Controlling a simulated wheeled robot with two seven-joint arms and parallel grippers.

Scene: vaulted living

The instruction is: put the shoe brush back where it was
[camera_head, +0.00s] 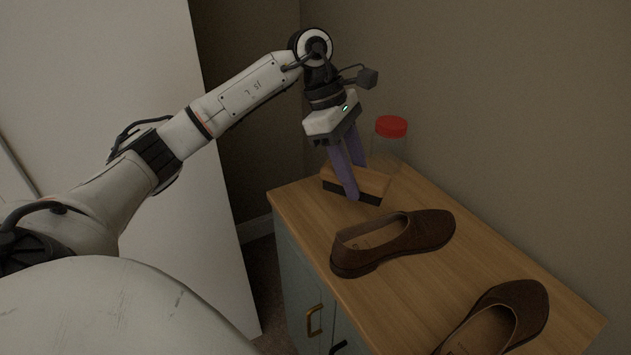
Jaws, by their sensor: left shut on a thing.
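The shoe brush (374,183) is a wooden block with dark bristles underneath, at the far end of the wooden cabinet top. My left gripper (352,190) points down with its purple fingers around the brush, shut on it. The brush is at or just above the surface; I cannot tell whether it touches. A brown shoe (420,232) lies just in front of the brush. A second brown shoe (505,318) is at the near right, partly cut off by the frame. My right gripper is not in view.
A clear jar with a red lid (391,127) stands behind the brush near the wall. The cabinet top (300,208) has bare wood at its left edge and between the shoes. A white panel (150,60) stands at the left.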

